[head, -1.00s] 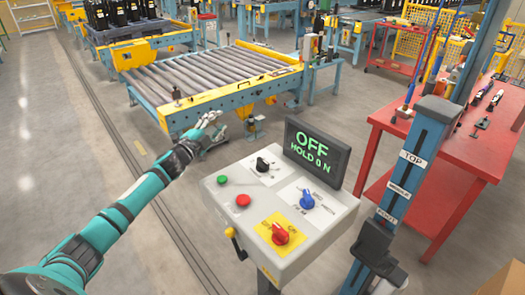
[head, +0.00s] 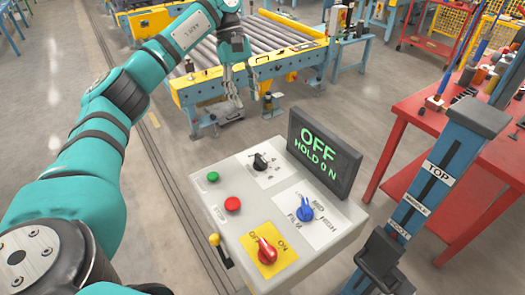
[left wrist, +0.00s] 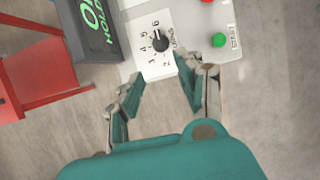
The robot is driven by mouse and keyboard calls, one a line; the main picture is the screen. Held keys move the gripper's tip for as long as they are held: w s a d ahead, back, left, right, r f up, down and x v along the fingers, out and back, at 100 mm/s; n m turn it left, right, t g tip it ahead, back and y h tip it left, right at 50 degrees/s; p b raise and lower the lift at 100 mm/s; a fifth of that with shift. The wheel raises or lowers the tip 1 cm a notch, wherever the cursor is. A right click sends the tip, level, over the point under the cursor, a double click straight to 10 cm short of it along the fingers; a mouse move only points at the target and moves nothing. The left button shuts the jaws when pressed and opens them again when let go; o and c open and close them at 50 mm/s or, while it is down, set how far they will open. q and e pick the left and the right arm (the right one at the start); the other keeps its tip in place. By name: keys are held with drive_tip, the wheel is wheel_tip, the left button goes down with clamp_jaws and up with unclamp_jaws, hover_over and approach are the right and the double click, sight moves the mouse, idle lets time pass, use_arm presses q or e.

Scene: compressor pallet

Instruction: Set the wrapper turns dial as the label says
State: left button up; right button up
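The turns dial (head: 260,162) is a black knob on a white plate at the back of the grey control box (head: 222,170). In the left wrist view the same dial (left wrist: 160,42) shows with several numbers around it and the word TURNS; I cannot tell its setting surely. My left gripper (head: 233,104) is beyond the box's far edge in the head view, fingers pointing down, apart from the dial. In the left wrist view its fingers (left wrist: 158,78) are open and empty, with the dial just past their tips. No label stating a number of turns is readable. My right gripper is not in view.
The box also carries a green button (head: 213,177), a red button (head: 232,204), a blue selector (head: 305,210) and a red switch (head: 267,251) on yellow. A display (head: 323,154) reading OFF, HOLD ON stands at its right rear. A blue post (head: 440,180) and red table (head: 415,115) are right.

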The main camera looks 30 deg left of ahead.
use_arm(q)
drive_tip(key=b, duration=0.1)
approach(260, 157)
drive_tip(key=f, duration=0.1)
drive_tip(key=p+x, duration=0.2)
drive_tip(key=x, duration=0.5)
drive_tip(key=shift+s+d, duration=0.1)
drive_tip(key=shift+d, duration=0.05)
drive_tip(key=shift+d+f, duration=0.2)
drive_tip(key=shift+f, duration=0.35)
clamp_jaws()
